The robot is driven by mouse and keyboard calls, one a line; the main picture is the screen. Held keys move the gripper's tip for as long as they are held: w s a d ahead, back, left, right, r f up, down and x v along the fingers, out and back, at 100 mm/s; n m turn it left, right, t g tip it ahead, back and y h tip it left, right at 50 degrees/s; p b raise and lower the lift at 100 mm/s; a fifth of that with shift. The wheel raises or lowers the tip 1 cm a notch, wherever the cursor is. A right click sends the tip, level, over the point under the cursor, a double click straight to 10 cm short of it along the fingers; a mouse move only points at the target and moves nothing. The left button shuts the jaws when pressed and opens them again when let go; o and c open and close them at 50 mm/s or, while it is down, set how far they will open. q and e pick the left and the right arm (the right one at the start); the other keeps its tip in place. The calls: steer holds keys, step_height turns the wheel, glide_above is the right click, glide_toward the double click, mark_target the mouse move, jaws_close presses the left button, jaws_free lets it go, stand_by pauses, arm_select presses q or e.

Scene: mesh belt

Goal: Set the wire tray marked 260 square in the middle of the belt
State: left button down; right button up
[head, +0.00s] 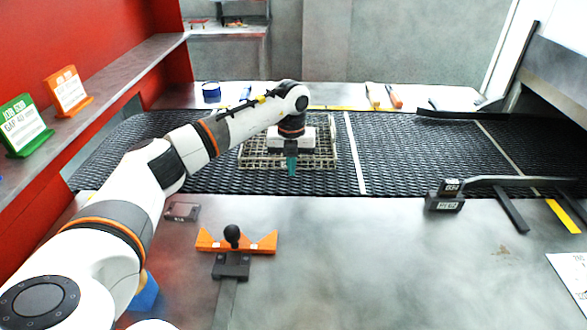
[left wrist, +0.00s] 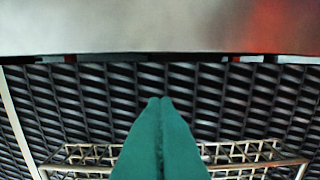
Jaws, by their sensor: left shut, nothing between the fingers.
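A wire tray (head: 246,161) lies on the black mesh belt (head: 394,150), left of a pale stripe across the belt. Its marking is too small to read. My left gripper (head: 291,170) is over the tray's near side, with its green fingers pointing down. In the left wrist view the green fingers (left wrist: 160,105) are pressed together with nothing between them. The tray's wire edge (left wrist: 235,150) shows behind and beside them. I cannot tell whether the fingers touch the tray. My right gripper is not in view.
An orange fixture with a black knob (head: 232,238) stands on the metal table (head: 340,270) before the belt. A black block with an arm (head: 446,196) stands at the belt's near edge on the right. Green (head: 22,126) and orange (head: 67,92) signs stand on the left ledge.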

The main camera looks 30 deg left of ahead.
arm_select(q)
steer(key=r, duration=0.1)
steer(key=w+a+r, duration=0.1)
steer(key=r, duration=0.1)
steer(key=shift+b, duration=0.4)
steer(key=shift+s+r, duration=0.1)
steer(key=shift+r, duration=2.5)
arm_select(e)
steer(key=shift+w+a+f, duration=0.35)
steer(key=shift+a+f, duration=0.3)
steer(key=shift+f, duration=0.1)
